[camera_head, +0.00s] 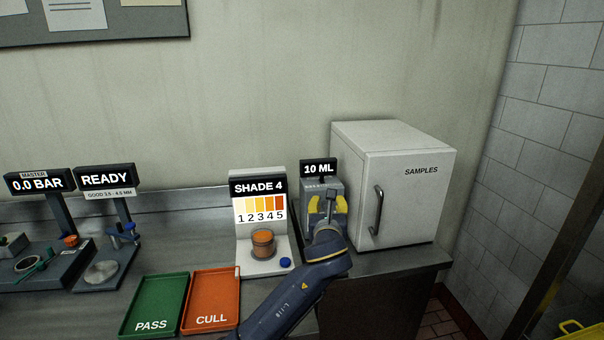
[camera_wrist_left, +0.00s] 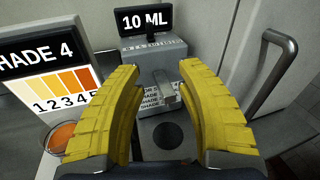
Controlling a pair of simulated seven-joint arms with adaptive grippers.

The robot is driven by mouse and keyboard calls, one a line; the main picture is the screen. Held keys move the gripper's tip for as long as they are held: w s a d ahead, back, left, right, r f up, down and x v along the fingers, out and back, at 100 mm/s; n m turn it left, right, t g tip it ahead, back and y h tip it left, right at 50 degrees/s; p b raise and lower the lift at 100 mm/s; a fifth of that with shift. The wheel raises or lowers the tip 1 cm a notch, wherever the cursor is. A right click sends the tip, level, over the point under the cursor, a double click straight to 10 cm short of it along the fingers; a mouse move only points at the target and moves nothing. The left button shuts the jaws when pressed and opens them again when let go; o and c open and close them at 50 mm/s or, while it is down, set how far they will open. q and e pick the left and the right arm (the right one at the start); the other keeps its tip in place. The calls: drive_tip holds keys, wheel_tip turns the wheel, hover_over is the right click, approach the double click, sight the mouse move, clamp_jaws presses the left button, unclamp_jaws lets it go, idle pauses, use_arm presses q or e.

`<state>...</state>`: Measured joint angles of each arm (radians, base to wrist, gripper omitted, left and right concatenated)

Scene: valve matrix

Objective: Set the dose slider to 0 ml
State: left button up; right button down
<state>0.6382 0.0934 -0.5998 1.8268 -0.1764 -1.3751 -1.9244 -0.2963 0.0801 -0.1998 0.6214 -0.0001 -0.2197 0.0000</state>
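The dose unit is a grey box (camera_head: 322,186) with a black display reading 10 ML (camera_head: 318,168). In the left wrist view the box (camera_wrist_left: 155,57) stands ahead, below its display (camera_wrist_left: 146,20). A small light grey block (camera_wrist_left: 162,92), possibly the slider knob, sticks out in front of it; its exact setting is hard to tell. My left gripper (camera_head: 328,199) is right in front of the unit. Its yellow fingers (camera_wrist_left: 160,75) are apart, one on either side of the small block, with nothing visibly gripped. The fingers partly hide the unit. My right gripper is in neither view.
A white SAMPLES cabinet (camera_head: 404,200) with a vertical handle stands close on the right. The SHADE 4 stand (camera_head: 258,185) with an amber jar (camera_head: 263,243) is close on the left. Green PASS (camera_head: 155,306) and orange CULL (camera_head: 211,299) trays lie further left.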

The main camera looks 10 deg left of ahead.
sight(322, 173)
use_arm(q)
drive_tip(key=shift+t+y, duration=0.4)
drive_tip(key=w+a, duration=0.1)
drive_tip(key=w, duration=0.4)
drive_tip(key=w+a+r, duration=0.1)
drive_tip(key=w+a, duration=0.1)
drive_tip(key=w, duration=0.4)
drive_tip(key=w+a+r, duration=0.1)
drive_tip(key=w, duration=0.5)
drive_tip(key=shift+a, duration=0.25)
drive_tip(key=shift+c, duration=0.2)
clamp_jaws()
drive_tip(key=shift+f, duration=0.1)
